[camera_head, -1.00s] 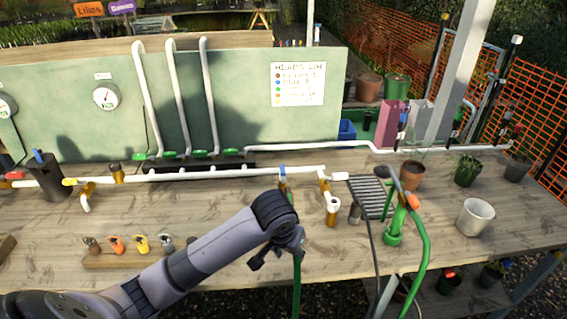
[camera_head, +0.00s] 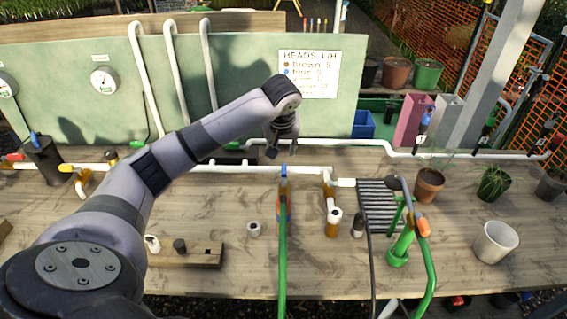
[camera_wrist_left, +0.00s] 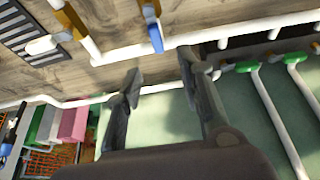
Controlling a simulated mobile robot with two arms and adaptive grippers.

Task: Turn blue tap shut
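The blue tap (camera_head: 284,171) sits on the white pipe across the bench. A green hose (camera_head: 282,255) runs from beneath it toward the front edge. In the left wrist view the tap's blue lever (camera_wrist_left: 155,38) shows on a brass body, above the gap between my fingers. My left gripper (camera_head: 282,150) is over the back of the bench, just beyond the tap in the picture. In the wrist view its fingers (camera_wrist_left: 162,77) are apart with nothing between them. The lever is clear of both fingers. My right gripper is not in view.
The white pipe (camera_head: 235,169) crosses the bench below the green back panel (camera_head: 325,118). A green pump-like stand (camera_head: 402,245), a grey grate (camera_head: 380,205) and pots, including a white pot (camera_head: 495,242), are to the right. A wooden rack (camera_head: 190,258) lies in front.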

